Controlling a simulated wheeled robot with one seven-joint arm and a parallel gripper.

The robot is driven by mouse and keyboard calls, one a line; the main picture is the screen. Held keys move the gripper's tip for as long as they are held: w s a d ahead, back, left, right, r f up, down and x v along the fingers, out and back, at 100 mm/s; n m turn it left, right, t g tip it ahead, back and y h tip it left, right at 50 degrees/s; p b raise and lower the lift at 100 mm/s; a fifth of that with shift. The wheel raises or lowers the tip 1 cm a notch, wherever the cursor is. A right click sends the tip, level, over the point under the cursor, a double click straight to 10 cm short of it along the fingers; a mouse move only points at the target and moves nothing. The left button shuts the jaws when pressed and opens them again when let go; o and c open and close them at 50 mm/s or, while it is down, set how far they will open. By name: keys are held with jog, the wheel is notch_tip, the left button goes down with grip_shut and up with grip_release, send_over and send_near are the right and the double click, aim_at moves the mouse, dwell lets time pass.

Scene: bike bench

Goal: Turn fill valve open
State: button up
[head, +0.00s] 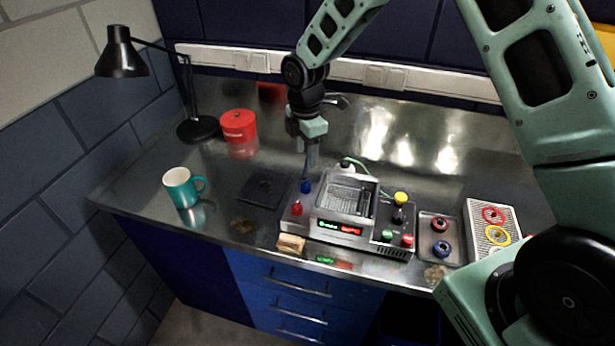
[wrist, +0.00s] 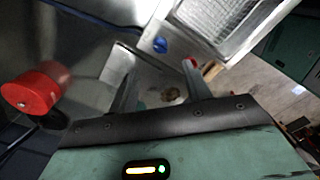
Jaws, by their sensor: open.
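The machine (head: 345,205) is a grey bench unit with a mesh basket in its open tank; the tank also shows in the wrist view (wrist: 228,22). A blue knob (head: 306,187) sits at its left back corner and a red knob (head: 297,208) sits in front of it. No readable label shows which one is the fill valve. My gripper (head: 312,160) is above the blue knob, pointing down. In the wrist view my gripper (wrist: 158,68) is open and empty, with the blue knob (wrist: 160,45) just beyond and between its fingertips, apparently untouched.
A red canister (head: 239,130), a teal mug (head: 182,188) and a black lamp (head: 122,58) stand to the left. A small tan block (head: 291,244) lies by the machine's front. A tray with coloured rings (head: 427,222) and a perforated box (head: 480,215) are right.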

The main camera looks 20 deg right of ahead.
aim_at(306, 183)
notch_tip(306, 183, down, 11)
jog(key=p, duration=0.3)
jog(key=shift+p, duration=0.35)
jog(key=c, duration=1)
